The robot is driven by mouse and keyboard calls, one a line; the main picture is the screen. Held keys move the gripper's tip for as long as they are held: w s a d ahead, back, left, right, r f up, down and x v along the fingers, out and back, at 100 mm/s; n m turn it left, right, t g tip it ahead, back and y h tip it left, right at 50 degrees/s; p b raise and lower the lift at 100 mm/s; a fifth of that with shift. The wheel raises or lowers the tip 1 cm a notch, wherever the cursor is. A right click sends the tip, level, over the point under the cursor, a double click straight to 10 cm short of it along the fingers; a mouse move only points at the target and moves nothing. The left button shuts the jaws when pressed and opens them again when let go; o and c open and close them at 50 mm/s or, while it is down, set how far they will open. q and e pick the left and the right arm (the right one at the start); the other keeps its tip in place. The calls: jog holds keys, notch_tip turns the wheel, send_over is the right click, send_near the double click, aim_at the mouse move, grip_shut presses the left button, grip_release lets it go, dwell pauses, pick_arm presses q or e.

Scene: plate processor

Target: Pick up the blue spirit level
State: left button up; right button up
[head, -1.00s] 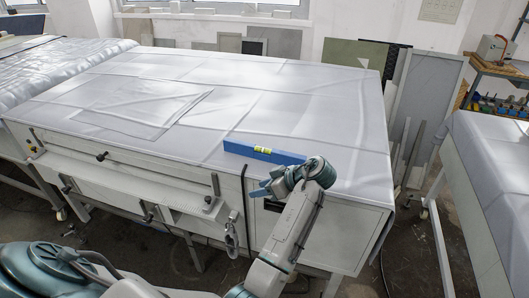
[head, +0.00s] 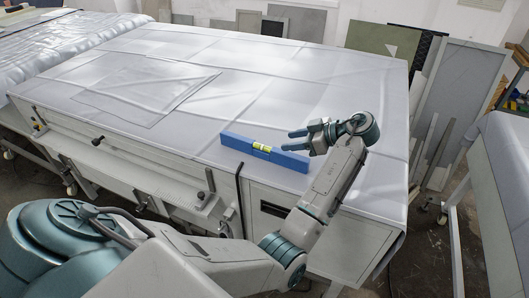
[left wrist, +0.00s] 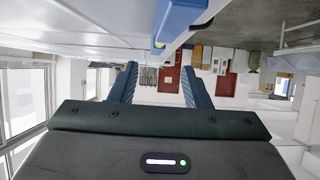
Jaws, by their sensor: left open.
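The blue spirit level (head: 238,144) lies near the front edge of the covered table (head: 190,91), with its yellow-green vial in the middle. My left gripper (head: 288,140) is open and empty, with its two blue fingers pointing left above the level's right part. In the left wrist view, the open fingers (left wrist: 160,75) show with nothing between them. The end of the level (left wrist: 178,20) shows at the top of that view, outside the fingers. My right gripper is not in view.
A folded clear sheet (head: 150,88) lies on the table's left part. A black hooked rod (head: 239,195) stands at the front edge below the level. Panels (head: 465,90) lean behind the table's right end. Another covered table (head: 505,160) stands at the right.

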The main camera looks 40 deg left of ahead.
aim_at(265, 146)
pick_arm(q)
jog(key=b+x, duration=0.1)
jog(key=x, duration=0.2)
jog(key=shift+s+f+b, duration=0.1)
jog(key=shift+s+b, duration=0.05)
jog(key=shift+b, duration=0.15)
jog(key=shift+a+f, duration=0.15)
jog(key=shift+a, duration=0.15)
jog(key=b+x, duration=0.1)
jog(key=x, duration=0.1)
jog(key=shift+a+f+b, duration=0.15)
jog(key=shift+f+b, duration=0.15)
jog(key=shift+s+a+f+p, duration=0.15)
jog(key=shift+a+p, duration=0.1)
jog(key=shift+a, duration=0.2)
jog(key=shift+s+a+f+p, duration=0.1)
jog(key=shift+s+a+p, duration=0.1)
jog(key=shift+a, duration=0.25)
jog(key=shift+a+f, duration=0.15)
jog(key=shift+a, duration=0.15)
jog(key=shift+d, duration=0.15)
jog(key=c, duration=0.7)
grip_shut()
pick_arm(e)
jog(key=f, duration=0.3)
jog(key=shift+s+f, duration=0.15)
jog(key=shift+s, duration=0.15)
